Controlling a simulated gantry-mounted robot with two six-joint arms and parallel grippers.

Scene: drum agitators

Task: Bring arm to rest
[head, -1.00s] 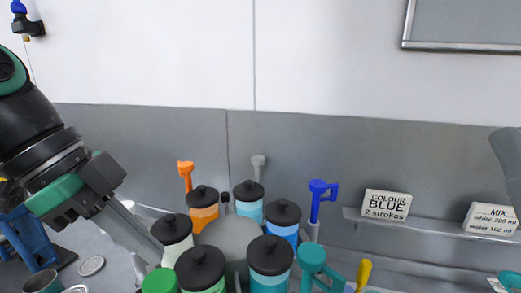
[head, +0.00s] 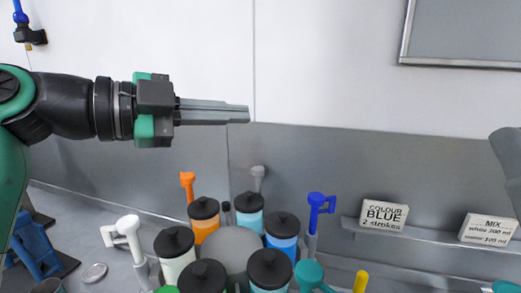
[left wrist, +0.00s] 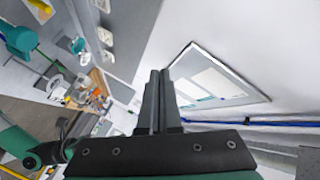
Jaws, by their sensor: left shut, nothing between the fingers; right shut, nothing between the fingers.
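My left gripper (head: 247,114) is raised in the head view and points to the right, in front of the wall and above the paint drums. Its two long fingers lie together, shut and empty. In the left wrist view the shut fingers (left wrist: 158,75) point up the picture with nothing between them. My right gripper is not seen; only a grey piece, perhaps of an arm, shows at the right edge of the head view.
Several black-lidded drums with coloured paint, such as a blue one (head: 282,231), stand below my left gripper. Coloured handles, such as a white one (head: 128,229), rise around them.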

